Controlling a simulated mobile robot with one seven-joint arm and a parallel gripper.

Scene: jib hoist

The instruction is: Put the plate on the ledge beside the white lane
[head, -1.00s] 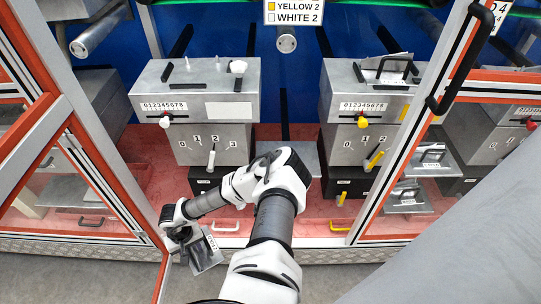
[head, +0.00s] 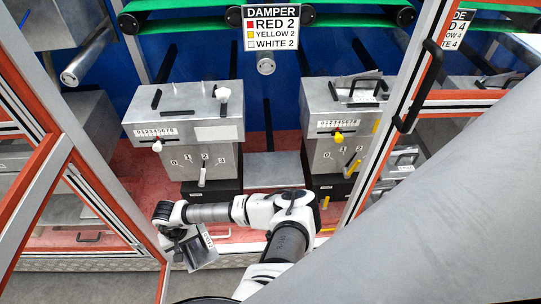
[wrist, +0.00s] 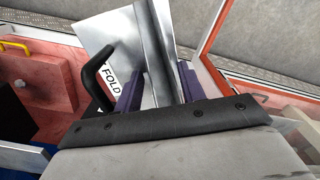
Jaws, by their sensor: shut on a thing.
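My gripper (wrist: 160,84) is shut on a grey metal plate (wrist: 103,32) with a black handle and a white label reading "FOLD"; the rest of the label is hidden. In the head view the plate (head: 203,250) hangs tilted at the lower left, in front of the red floor's front edge. The white lane appears to be the left grey box (head: 185,110), with a white knob (head: 157,146) and a white lever (head: 202,176). A low grey flat-topped block (head: 272,166) stands just right of it, apart from the plate; I cannot tell whether it is the ledge.
The right grey box (head: 338,105) has yellow levers and a handled plate on top. Open red-framed doors stand at left (head: 75,190) and right (head: 395,120). A damper sign (head: 270,27) hangs above. Red floor shows between the left door and left box.

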